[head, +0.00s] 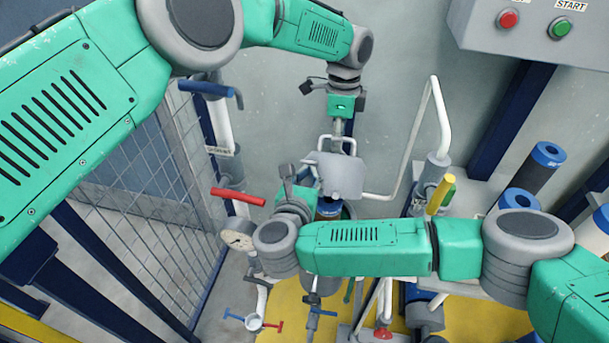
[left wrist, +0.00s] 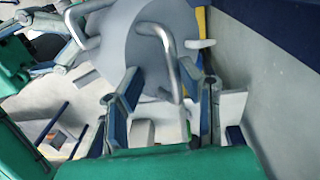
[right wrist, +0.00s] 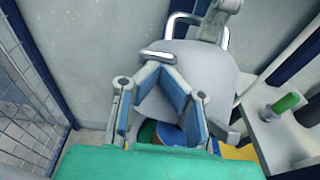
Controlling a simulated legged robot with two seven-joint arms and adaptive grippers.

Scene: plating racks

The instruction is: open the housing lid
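The grey housing lid (head: 340,177) stands tilted up above the housing, which shows a brown and blue cylinder in its opening. In the left wrist view the lid (left wrist: 140,50) is a large grey disc with a metal loop handle (left wrist: 172,62). My left gripper (left wrist: 165,105) is open at the handle, fingers apart on either side of the loop. My right gripper (right wrist: 160,62) is shut, its fingertips together in front of the raised lid (right wrist: 215,75). I cannot tell whether they touch it. The housing opening is partly hidden behind my right fingers.
A mesh fence (head: 150,190) stands at the left. A red-handled valve (head: 238,196), a gauge (head: 238,236) and white pipes (head: 440,115) surround the housing. Dark cylinders with blue tops (head: 540,165) stand at the right, below a button box (head: 545,35).

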